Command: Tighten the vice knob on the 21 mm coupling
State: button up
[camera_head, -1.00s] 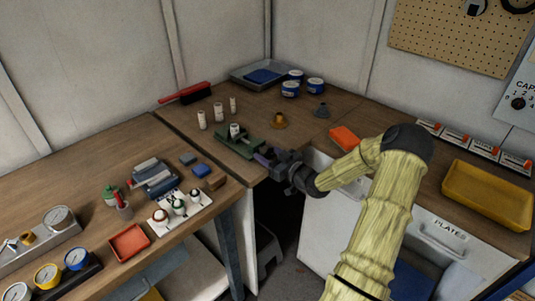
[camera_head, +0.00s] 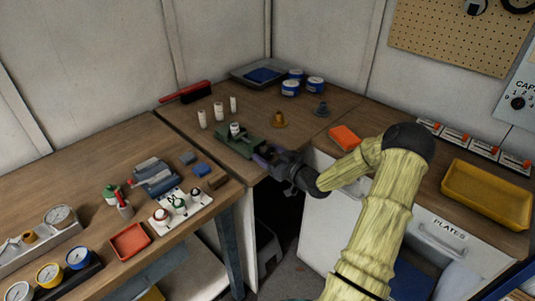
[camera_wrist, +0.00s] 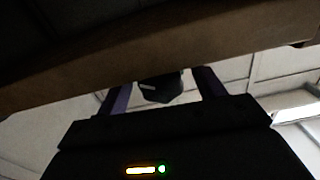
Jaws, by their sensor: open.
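The green vice (camera_head: 233,145) sits at the corner edge of the wooden bench. A white coupling (camera_head: 235,129) stands upright in it. My gripper (camera_head: 263,154) is at the vice's front right end, by the bench edge. In the wrist view my gripper (camera_wrist: 163,82) is open, with one purple finger on each side of a dark faceted knob (camera_wrist: 160,92). I cannot tell whether the fingers touch the knob. The knob is hidden by my gripper in the head view.
White couplings (camera_head: 202,119) stand behind the vice. A brass-coloured cone (camera_head: 278,120) and a dark one (camera_head: 321,109) stand to its right. The bench edge (camera_wrist: 200,40) crosses the wrist view close to my fingers. A red-handled brush (camera_head: 195,93) lies at the back.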

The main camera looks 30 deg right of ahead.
jog(key=b+v, duration=0.1)
jog(key=v, duration=1.5)
jog(key=shift+s+d, duration=0.15)
jog(key=shift+s, duration=0.25)
jog(key=shift+r, duration=0.1)
jog(key=n+p, duration=0.1)
jog(key=p, duration=0.2)
jog(key=n+p, duration=0.2)
jog(key=shift+r+n+p, duration=0.2)
jog(key=shift+n+p, duration=0.1)
jog(key=shift+p, duration=0.1)
jog(key=p+x, duration=0.3)
jog(key=x, duration=1.4)
jog(key=shift+w, duration=0.2)
